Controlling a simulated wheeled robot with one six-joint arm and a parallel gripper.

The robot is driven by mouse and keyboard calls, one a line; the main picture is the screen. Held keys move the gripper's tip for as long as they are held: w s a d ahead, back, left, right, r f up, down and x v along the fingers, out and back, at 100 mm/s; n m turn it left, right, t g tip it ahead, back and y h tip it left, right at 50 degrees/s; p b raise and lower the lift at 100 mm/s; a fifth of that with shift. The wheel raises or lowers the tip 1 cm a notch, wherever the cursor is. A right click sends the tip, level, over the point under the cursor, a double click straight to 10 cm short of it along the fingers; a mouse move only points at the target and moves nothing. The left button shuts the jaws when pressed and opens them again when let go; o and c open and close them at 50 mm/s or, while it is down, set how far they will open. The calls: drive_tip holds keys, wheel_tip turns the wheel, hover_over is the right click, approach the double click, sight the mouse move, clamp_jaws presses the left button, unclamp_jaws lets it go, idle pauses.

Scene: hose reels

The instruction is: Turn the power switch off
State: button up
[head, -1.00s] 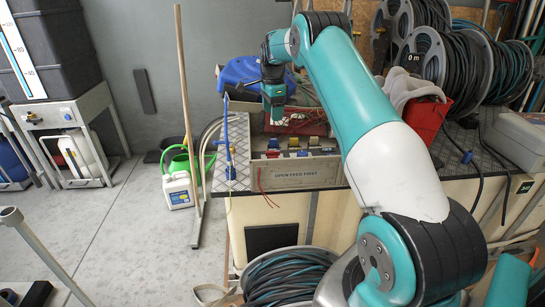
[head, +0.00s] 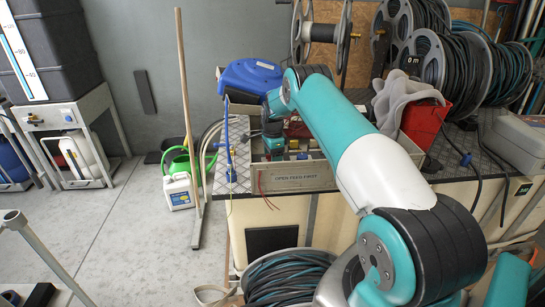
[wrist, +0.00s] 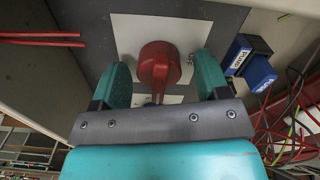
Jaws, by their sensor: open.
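A red rotary knob (wrist: 158,66), which looks like the power switch, sits on a white plate (wrist: 125,32) set in a grey panel (wrist: 95,60) in the wrist view. My gripper (wrist: 156,84) is open, with one teal finger on each side of the knob. A gap shows between the knob and each finger, so the knob is not clamped. In the head view my gripper (head: 274,146) is low at the open box marked "OPEN FEED FIRST" (head: 300,178). The knob cannot be made out there.
Blue plugs (wrist: 250,62) and red wires (wrist: 290,125) lie right of the knob in the wrist view. A blue reel (head: 248,78) stands behind the box. A red bin with grey cloth (head: 424,122) and large hose reels (head: 440,60) stand to the right.

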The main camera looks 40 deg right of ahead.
drive_tip(key=shift+f, duration=0.15)
drive_tip(key=shift+c, duration=0.5)
drive_tip(key=c, duration=0.8)
drive_tip(key=shift+c, duration=0.2)
